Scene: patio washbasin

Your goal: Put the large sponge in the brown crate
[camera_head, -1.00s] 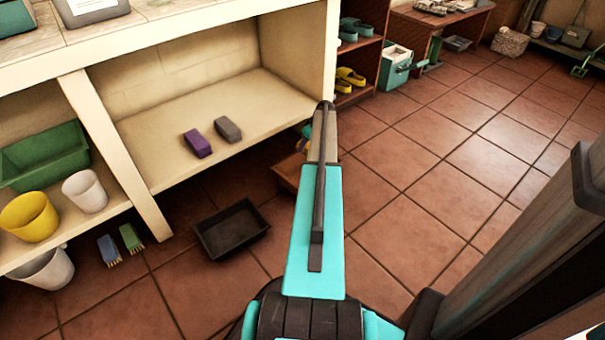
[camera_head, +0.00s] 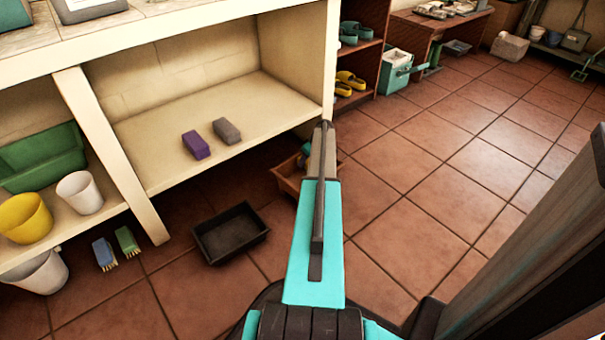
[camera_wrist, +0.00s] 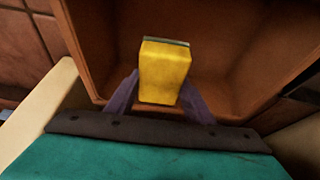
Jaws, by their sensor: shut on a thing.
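The large sponge (camera_wrist: 164,75) is a yellow block with a thin green-grey layer at its far end. In the wrist view my gripper (camera_wrist: 160,90) is shut on it, with one dark finger on each side. The brown crate (camera_wrist: 84,45) spreads behind and around the sponge in that view, and the sponge appears over its open inside. How high it hangs above the crate floor is not clear. In the head view the brown crate (camera_head: 287,188) stands on the floor beside the shelf, partly hidden by my arm. The sponge is not clearly visible there.
A purple block (camera_head: 196,145) and a grey block (camera_head: 227,131) lie on the low shelf (camera_head: 165,165). A black tray (camera_head: 230,250) and two brushes (camera_head: 127,240) are on the floor. The shelf's end wall (camera_head: 328,60) rises near my arm. Tiled floor at right is open.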

